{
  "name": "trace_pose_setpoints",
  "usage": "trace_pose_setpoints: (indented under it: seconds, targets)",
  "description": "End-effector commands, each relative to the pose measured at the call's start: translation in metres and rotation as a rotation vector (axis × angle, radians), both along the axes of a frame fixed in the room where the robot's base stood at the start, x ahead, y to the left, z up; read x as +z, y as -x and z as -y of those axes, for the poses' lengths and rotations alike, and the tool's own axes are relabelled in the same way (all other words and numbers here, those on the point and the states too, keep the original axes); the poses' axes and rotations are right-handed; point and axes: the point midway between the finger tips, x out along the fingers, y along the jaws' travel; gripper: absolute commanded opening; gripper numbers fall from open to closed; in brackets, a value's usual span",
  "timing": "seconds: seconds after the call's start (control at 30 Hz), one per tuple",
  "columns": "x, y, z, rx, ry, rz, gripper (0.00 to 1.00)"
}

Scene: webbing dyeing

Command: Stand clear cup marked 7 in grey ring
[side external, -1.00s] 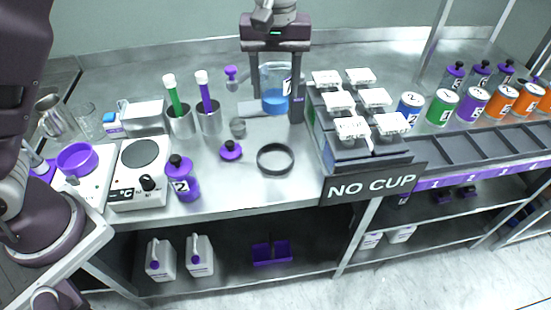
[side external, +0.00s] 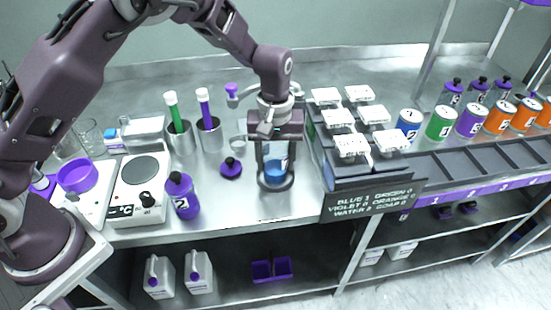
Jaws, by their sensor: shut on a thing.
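The clear cup (side external: 276,172) with blue liquid is upright between the fingers of my gripper (side external: 276,174), which is shut on it. A pale label shows on the cup, but its number is partly hidden by my gripper. The dark grey ring (side external: 275,187) lies on the bench around the cup's base. I cannot tell whether the cup's bottom touches the bench. My gripper points straight down over the ring.
A dark rack with white-lidded boxes (side external: 350,145) stands close to the right of my gripper. A sign (side external: 373,204) hangs at the front edge.

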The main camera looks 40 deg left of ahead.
Motion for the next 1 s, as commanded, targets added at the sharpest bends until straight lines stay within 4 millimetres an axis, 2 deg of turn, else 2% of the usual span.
trace_pose_setpoints:
  seconds: [0.13,0.17,0.27,0.53,0.63,1.0]
  targets:
    - [-0.003,0.0,0.0,0.0,0.0,0.0,0.0]
    - [-0.003,0.0,0.0,0.0,0.0,0.0,0.56]
    - [-0.003,0.0,0.0,0.0,0.0,0.0,0.73]
    - [-0.002,0.0,0.0,0.0,0.0,0.0,0.73]
    - [0.006,-0.001,0.001,0.0,0.001,0.003,0.73]
    - [0.099,-0.001,0.001,0.0,0.001,0.005,0.73]
